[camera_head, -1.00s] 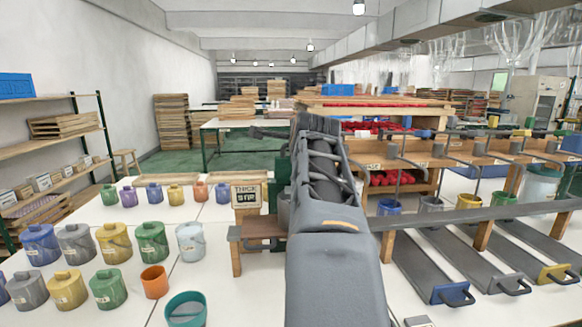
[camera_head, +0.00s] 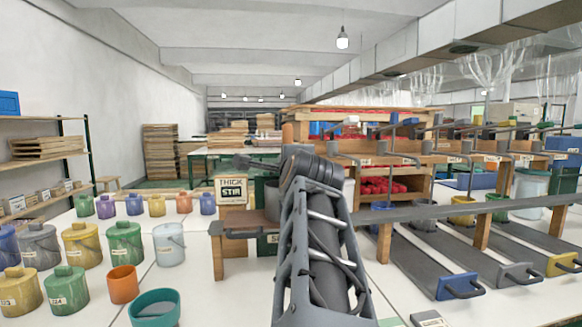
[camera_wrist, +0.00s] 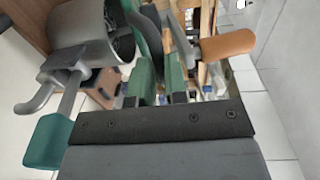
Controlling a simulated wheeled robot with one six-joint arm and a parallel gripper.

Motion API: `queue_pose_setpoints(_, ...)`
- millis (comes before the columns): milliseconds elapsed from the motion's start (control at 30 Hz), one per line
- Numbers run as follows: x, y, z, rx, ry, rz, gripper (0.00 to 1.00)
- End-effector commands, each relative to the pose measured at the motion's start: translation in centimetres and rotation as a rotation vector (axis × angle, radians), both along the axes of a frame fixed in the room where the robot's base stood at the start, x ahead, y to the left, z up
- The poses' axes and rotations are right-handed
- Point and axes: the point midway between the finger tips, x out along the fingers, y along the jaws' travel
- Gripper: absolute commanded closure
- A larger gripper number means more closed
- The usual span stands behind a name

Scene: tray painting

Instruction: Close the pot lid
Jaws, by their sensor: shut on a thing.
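A grey metal pot (camera_head: 273,203) stands at the wooden stand (camera_head: 230,218), partly hidden by my arm. In the wrist view a grey open cylinder (camera_wrist: 122,42), apparently this pot, lies close at the upper left, with a curved spout-like part. I cannot make out its lid. My gripper (camera_wrist: 160,85) shows in the wrist view with green finger parts close together. It is shut on a dark curved piece (camera_wrist: 148,38), which I cannot identify. In the head view I cannot clearly see the fingertips.
A "THICK STIR" sign (camera_head: 231,190) stands behind the stand. Several lidded pots stand left, with an orange cup (camera_head: 123,284) and a teal bowl (camera_head: 155,307). A grey rail (camera_head: 450,213) and trays are right. An orange-brown handle (camera_wrist: 228,45) is near my gripper.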

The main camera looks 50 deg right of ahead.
Motion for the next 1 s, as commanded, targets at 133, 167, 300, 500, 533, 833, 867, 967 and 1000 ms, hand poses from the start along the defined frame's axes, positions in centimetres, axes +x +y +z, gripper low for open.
queue_pose_setpoints(133, 0.05, -0.06, -0.62, 0.009, 0.0, 0.001, 1.0)
queue_pose_setpoints(167, 0.05, -0.05, -0.65, 0.009, 0.0, 0.001, 1.0)
queue_pose_setpoints(300, 0.06, -0.05, -0.68, 0.011, 0.0, 0.0, 1.0)
queue_pose_setpoints(500, 0.07, -0.06, -0.7, 0.011, 0.0, 0.001, 1.0)
queue_pose_setpoints(533, 0.07, -0.06, -0.7, 0.011, 0.0, 0.001, 1.0)
queue_pose_setpoints(833, 0.01, 0.02, -0.5, 0.006, -0.001, 0.001, 0.61)
queue_pose_setpoints(867, -0.01, 0.03, -0.47, 0.005, -0.002, 0.001, 0.61)
queue_pose_setpoints(967, -0.03, 0.05, -0.42, 0.004, -0.002, 0.001, 0.61)
queue_pose_setpoints(1000, -0.04, 0.05, -0.4, 0.003, -0.003, 0.001, 0.61)
